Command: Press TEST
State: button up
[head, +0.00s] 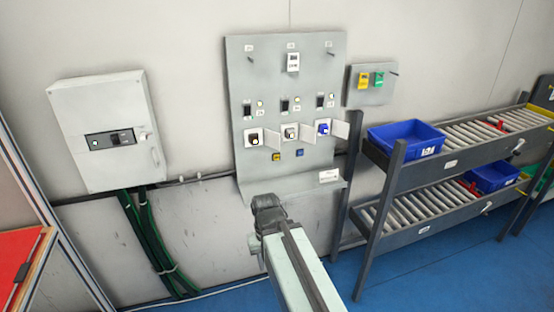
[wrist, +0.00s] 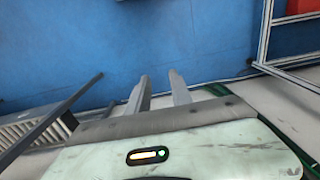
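The grey control panel (head: 242,165) stands against the wall in the middle of the head view. Low on it are a small yellow button (head: 276,157) and a small blue button (head: 300,153). Their lettering is too small to read, so I cannot tell which is TEST. My gripper shows in the wrist view (wrist: 158,76) with two grey fingers apart and nothing between them, over the blue floor. In the head view my arm's end is in front of and below the panel, apart from the buttons; the fingers are hidden there.
Three rotary switches with small open flaps (head: 340,129) sit above the buttons. A small ledge (head: 290,184) juts from the panel's foot. A grey electrical cabinet (head: 105,165) hangs left. A roller rack (head: 395,170) with blue bins (head: 405,138) stands right.

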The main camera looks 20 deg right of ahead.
grip_shut()
dwell(1.5)
